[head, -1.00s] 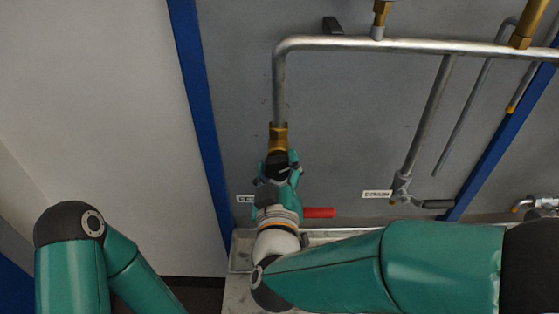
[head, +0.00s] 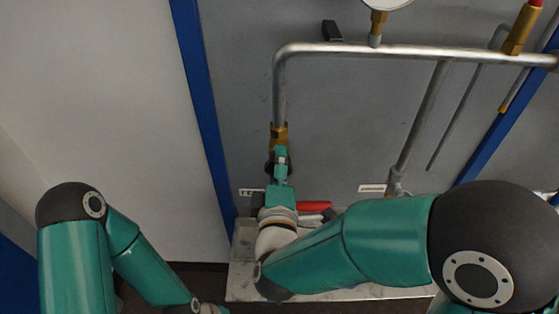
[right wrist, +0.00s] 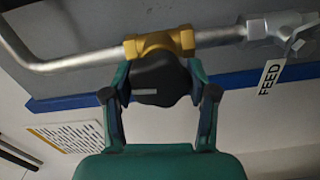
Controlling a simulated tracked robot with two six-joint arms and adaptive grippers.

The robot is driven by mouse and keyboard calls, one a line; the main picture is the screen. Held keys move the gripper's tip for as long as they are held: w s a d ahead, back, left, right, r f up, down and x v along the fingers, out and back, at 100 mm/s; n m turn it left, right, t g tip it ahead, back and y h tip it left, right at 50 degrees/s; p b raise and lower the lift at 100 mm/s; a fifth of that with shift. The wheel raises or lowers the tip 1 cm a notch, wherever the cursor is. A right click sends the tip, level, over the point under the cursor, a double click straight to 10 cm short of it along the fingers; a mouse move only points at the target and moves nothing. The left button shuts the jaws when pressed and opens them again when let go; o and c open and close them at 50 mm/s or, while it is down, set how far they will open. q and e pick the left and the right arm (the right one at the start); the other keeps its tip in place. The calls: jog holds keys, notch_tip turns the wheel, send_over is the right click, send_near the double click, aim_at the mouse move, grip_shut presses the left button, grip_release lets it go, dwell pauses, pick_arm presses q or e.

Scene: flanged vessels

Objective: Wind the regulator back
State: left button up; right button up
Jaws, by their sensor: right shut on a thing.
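The regulator is a brass body (head: 279,134) on the silver pipe, low on the grey panel. In the right wrist view its brass body (right wrist: 158,44) carries a dark round knob (right wrist: 161,78) with a pale mark line. My right gripper (head: 281,163) is at the regulator. In the right wrist view its fingers (right wrist: 160,92) are shut on the knob, one on each side. In the head view the gripper hides most of the knob. My left arm is folded at the lower left, and its gripper is out of the picture.
A red handle (head: 315,206) sticks out right beside my right wrist. The silver pipe (head: 420,48) runs across the panel, with a gauge (head: 388,3) above it. A pale ledge (head: 242,284) lies below. A FEED label (right wrist: 270,77) hangs near a valve on the right.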

jog(key=shift+s+d+f+n, duration=0.1)
jog(key=shift+f+n, duration=0.3)
jog(key=shift+n, duration=0.4)
jog(key=o, duration=0.9)
jog(key=shift+o, duration=1.3)
jog(key=shift+r, duration=0.2)
jog(key=shift+p, duration=0.3)
